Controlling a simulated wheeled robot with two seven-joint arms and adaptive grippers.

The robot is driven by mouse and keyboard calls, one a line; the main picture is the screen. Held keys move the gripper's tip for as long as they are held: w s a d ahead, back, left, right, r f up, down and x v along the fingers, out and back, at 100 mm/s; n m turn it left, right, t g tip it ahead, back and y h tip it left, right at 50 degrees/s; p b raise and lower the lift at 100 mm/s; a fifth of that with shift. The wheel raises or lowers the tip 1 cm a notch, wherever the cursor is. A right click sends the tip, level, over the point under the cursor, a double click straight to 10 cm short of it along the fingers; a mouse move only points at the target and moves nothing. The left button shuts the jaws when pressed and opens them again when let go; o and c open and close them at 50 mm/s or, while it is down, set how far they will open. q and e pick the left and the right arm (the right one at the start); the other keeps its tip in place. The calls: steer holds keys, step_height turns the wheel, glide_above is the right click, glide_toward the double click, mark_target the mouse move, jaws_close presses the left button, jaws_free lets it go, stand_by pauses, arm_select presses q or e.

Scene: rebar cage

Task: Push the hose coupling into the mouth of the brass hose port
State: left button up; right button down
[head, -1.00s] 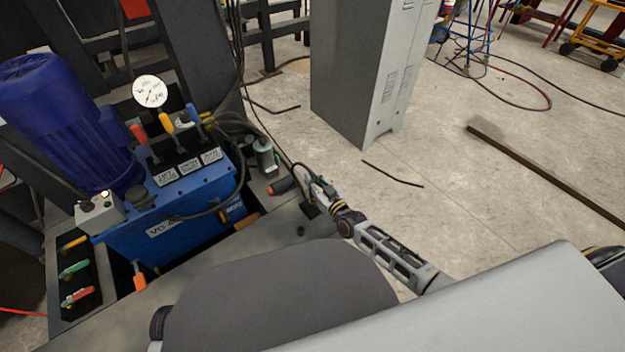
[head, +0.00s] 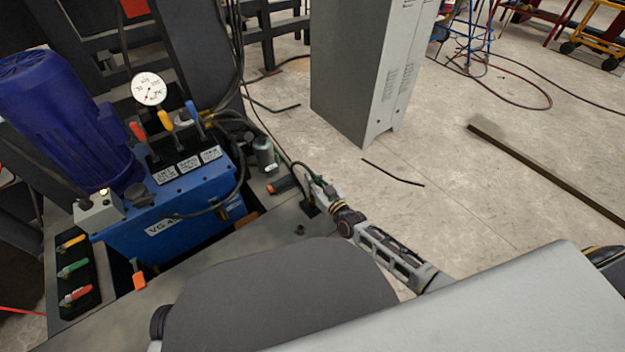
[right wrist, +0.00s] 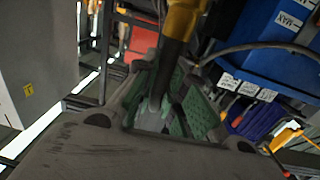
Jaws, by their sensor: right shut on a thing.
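My right gripper (head: 312,190) is at the right end of the blue pump unit. In the right wrist view, its green-padded fingers (right wrist: 165,100) are shut on a dark, tube-like piece (right wrist: 172,62), which looks like the hose coupling. A brass-yellow part (right wrist: 184,18), likely the brass hose port, is straight above that piece and seems to meet it. I cannot tell how far one is inside the other. In the head view a dark hose (head: 294,168) curves to the gripper; coupling and port are too small to make out there. My left gripper is not in view.
The blue pump unit (head: 165,235) carries a blue motor (head: 65,120), a gauge (head: 149,89) and coloured levers. A grey cylinder (head: 264,152) and an orange-tipped handle (head: 283,186) are close to the gripper. A grey cabinet (head: 355,80) stands behind; the floor right of it is mostly open.

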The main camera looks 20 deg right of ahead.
steer(key=shift+f+b, duration=0.95)
steer(key=shift+f, duration=0.45)
stand_by(0.5)
steer(key=c, duration=1.4)
jaws_free()
steer(key=shift+f, duration=0.1)
steer(key=shift+s, duration=0.15)
steer(key=shift+v, duration=5.85)
steer(key=shift+s, duration=0.1)
